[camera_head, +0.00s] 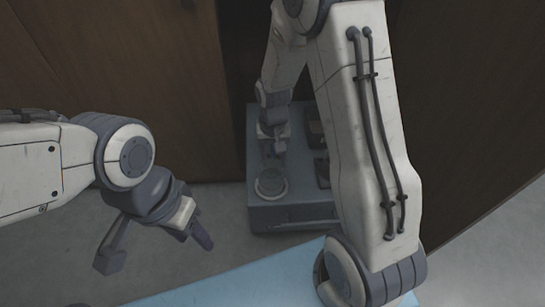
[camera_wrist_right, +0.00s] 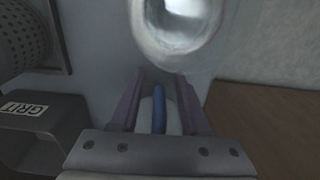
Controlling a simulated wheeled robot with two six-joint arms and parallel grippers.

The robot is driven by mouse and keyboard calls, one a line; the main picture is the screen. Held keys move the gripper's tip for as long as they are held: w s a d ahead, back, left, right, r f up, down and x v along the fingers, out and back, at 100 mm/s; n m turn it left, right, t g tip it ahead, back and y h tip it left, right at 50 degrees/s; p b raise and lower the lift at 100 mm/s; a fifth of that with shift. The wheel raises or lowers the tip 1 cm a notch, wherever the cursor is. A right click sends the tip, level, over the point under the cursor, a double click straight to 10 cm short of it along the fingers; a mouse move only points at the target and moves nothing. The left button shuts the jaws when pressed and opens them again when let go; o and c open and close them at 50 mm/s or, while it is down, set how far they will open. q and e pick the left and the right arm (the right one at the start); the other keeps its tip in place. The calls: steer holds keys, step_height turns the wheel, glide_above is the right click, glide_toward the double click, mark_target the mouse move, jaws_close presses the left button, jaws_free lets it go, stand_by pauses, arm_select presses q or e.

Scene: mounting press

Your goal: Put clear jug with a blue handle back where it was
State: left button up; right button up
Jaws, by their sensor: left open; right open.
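The clear jug (camera_head: 271,183) stands on top of a grey cabinet in the head view. In the right wrist view the jug (camera_wrist_right: 180,28) fills the top, and its blue handle (camera_wrist_right: 159,108) lies between the two fingers. My right gripper (camera_head: 273,158) reaches down over the cabinet beside the jug; in the wrist view its fingers (camera_wrist_right: 160,105) are open, one on each side of the handle. Whether either finger touches it I cannot tell. My left gripper (camera_head: 156,250) is open and empty, in front of and to the left of the cabinet.
The grey cabinet (camera_head: 290,214) stands between brown wooden panels. Dark items (camera_head: 316,130) stand on its right side. A dark bin labelled GRIT (camera_wrist_right: 38,125) and a perforated round part (camera_wrist_right: 22,40) are left in the wrist view. A light blue surface (camera_head: 265,280) is in front.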

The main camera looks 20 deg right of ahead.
step_height(320, 180, up, 11)
steer(key=p, duration=0.6)
steer(key=shift+r+p, duration=0.1)
steer(key=shift+p, duration=0.2)
steer(key=s+a+r+n, duration=0.5)
steer(key=s+a+r, duration=0.4)
steer(key=s+a, duration=0.2)
steer(key=s+a+r+n+y, duration=0.1)
steer(key=s+n, duration=0.4)
steer(key=s, duration=0.6)
steer(key=shift+s+a+r, duration=0.35)
steer(key=shift+a+r, duration=0.2)
steer(key=shift+r, duration=0.05)
step_height(320, 180, up, 48)
steer(key=p, duration=4.8)
steer(key=shift+f, duration=0.25)
